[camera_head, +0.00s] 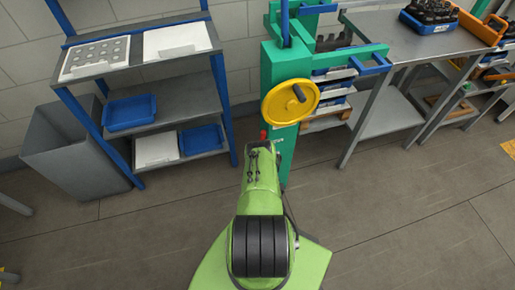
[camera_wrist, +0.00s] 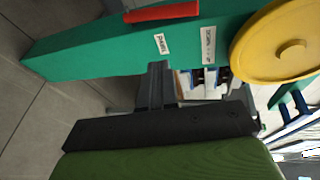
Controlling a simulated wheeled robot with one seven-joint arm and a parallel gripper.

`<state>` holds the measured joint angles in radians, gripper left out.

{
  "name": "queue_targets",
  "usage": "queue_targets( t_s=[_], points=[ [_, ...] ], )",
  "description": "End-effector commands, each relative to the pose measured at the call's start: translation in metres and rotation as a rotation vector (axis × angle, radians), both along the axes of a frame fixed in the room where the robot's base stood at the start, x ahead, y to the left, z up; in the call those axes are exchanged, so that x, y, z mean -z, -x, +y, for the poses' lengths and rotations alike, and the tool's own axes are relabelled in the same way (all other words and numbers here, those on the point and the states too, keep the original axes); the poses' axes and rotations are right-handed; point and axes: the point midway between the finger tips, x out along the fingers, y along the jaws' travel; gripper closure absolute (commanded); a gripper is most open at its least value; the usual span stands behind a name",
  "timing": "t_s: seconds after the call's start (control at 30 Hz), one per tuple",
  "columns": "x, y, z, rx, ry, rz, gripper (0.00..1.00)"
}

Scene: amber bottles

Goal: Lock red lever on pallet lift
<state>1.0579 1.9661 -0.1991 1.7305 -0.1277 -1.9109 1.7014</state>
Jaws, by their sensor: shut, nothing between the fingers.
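The red lever (camera_wrist: 162,12) lies on the teal post of the pallet lift (camera_wrist: 100,48) in the wrist view. It runs roughly along the post, near the top edge of the picture. Two small labels are on the post beside it. My gripper (camera_wrist: 157,68) is shut and empty, with its fingertips close to the post and just below the lever in the picture. I cannot tell whether they touch the post. In the head view only a small red tip of the lever (camera_head: 264,134) shows above my green arm, which hides my gripper.
A yellow handwheel (camera_head: 290,102) sits on the lift (camera_head: 286,64), close to the lever. A blue-framed shelf (camera_head: 165,78) with trays and a grey bin (camera_head: 72,140) stand at the left. A metal table (camera_head: 390,50) stands at the right. The floor at right front is clear.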

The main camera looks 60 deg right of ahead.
Motion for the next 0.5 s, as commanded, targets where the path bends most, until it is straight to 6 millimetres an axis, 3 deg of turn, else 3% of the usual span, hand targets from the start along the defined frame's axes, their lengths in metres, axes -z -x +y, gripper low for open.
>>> queue_targets(
  t_s=[0.1,0.5],
  points=[
    [-0.006,-0.011,0.004,-0.095,0.092,0.011,1.00],
    [0.002,-0.023,-0.014,-0.093,0.092,0.009,1.00]
  ],
)
